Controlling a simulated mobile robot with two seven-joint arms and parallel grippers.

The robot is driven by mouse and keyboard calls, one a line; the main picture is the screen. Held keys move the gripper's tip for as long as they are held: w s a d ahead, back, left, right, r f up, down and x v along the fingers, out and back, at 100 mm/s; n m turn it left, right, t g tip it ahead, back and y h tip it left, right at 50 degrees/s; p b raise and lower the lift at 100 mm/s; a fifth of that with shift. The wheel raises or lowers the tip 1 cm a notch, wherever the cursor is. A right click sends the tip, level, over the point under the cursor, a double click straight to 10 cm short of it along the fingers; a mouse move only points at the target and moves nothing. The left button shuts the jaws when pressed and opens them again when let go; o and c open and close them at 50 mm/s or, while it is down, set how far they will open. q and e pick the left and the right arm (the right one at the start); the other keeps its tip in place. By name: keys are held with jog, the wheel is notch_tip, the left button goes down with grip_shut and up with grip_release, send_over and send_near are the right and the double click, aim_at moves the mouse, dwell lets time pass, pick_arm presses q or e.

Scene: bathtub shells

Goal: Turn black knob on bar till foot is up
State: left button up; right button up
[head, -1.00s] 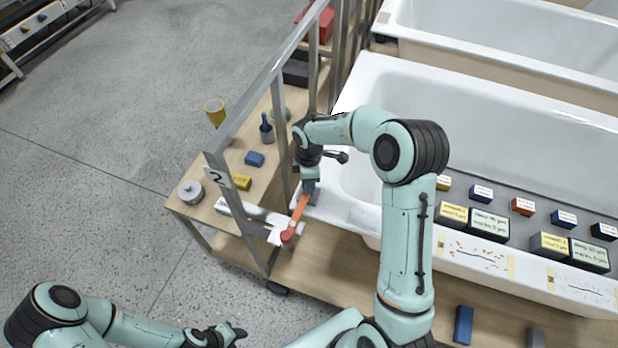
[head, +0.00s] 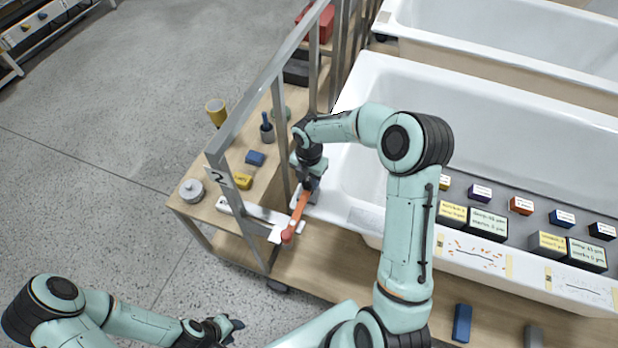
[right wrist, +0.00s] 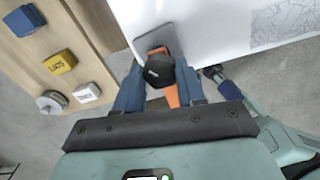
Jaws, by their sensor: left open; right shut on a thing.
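An orange bar (head: 299,211) with a red end (head: 288,236) lies along the near left corner of the white bathtub. In the right wrist view the black knob (right wrist: 159,71) sits on the orange bar (right wrist: 172,97). My right gripper (right wrist: 160,82) has its blue fingers on both sides of the knob and is shut on it. In the head view my right gripper (head: 308,186) hides the knob. I cannot make out for sure which part is the foot. My left gripper (head: 236,325) is open and empty, low over the floor, apart from the bar.
A metal rail frame (head: 248,108) with a number 2 plate stands left of the tub (head: 355,185). Its wooden shelf holds a yellow cup (head: 216,112), a blue block (head: 254,158), a yellow block (head: 237,181) and a grey round weight (head: 191,190). Labelled boxes (head: 487,224) line the tub's near side.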

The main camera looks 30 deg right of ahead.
aim_at(308, 181)
jog(key=n, duration=0.5)
jog(key=shift+w+r, duration=0.1)
jog(key=n, duration=0.5)
jog(key=shift+n, duration=0.5)
jog(key=o, duration=1)
jog(key=shift+o, duration=0.2)
notch_tip(308, 181, up, 13)
jog(key=shift+r, duration=0.2)
jog(key=shift+f, duration=0.1)
